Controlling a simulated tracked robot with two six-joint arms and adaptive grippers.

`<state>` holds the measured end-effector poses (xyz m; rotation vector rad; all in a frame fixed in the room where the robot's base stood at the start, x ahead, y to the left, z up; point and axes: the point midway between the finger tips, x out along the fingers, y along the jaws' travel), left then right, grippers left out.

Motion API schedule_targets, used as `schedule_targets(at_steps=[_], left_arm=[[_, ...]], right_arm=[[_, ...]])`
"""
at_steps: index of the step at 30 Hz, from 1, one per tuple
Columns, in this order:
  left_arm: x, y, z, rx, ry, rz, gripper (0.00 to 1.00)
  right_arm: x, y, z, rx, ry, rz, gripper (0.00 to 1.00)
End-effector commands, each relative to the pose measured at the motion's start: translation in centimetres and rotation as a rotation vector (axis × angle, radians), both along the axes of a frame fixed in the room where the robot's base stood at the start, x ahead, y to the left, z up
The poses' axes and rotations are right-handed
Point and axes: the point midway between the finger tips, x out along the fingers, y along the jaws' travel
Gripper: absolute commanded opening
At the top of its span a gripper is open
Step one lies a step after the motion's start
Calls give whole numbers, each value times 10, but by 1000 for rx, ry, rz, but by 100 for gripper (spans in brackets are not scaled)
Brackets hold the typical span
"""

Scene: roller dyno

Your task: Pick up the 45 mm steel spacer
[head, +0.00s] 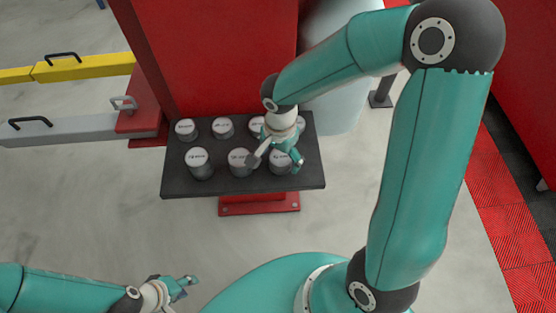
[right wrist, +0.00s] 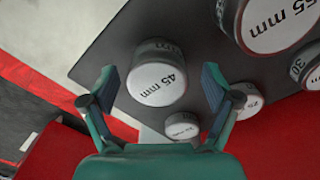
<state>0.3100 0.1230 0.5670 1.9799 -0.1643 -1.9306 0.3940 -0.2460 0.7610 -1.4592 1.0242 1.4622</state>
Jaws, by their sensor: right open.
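The 45 mm steel spacer (right wrist: 158,84) is a short grey cylinder with a white labelled top. In the right wrist view it stands between and beyond my right gripper's spread fingers (right wrist: 161,87), with no visible contact. In the head view the spacer (head: 279,169) is the front right one on a dark tray (head: 216,187), partly covered by my right gripper (head: 276,160). My right gripper is open and empty above it. My left gripper (head: 183,287) is low at the left, away from the tray; its finger opening is unclear.
Several other labelled spacers stand on the tray, including a larger 55 mm one (right wrist: 279,22) beside the 45 mm one and a small one (right wrist: 182,125). A red housing (head: 220,60) rises behind the tray. Open floor (head: 90,200) lies left of it.

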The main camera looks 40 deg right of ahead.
Motion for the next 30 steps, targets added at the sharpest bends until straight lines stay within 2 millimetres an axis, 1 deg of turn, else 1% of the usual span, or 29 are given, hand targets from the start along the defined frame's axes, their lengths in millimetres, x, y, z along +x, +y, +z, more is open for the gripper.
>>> schedule_targets(at_steps=[2,7,8,12,20,21,22,30], left_arm=[[0,0,0,0,0,0,39],[0,0,0,0,0,0,39],[0,0,0,0,0,0,39],[0,0,0,0,0,0,39],[0,0,0,0,0,0,39],[0,0,0,0,0,0,39],[0,0,0,0,0,0,39],[0,0,0,0,0,0,39]], right_arm=[[0,0,-3,1,-1,-2,88],[0,0,-3,0,-1,-2,88],[0,0,-3,0,-1,-2,86],[0,0,-3,0,-1,-2,63],[0,0,-3,0,-1,-2,20],[0,0,-3,0,-1,-2,13],[0,0,-2,1,-2,-2,10],[0,0,-1,0,-2,-2,10]])
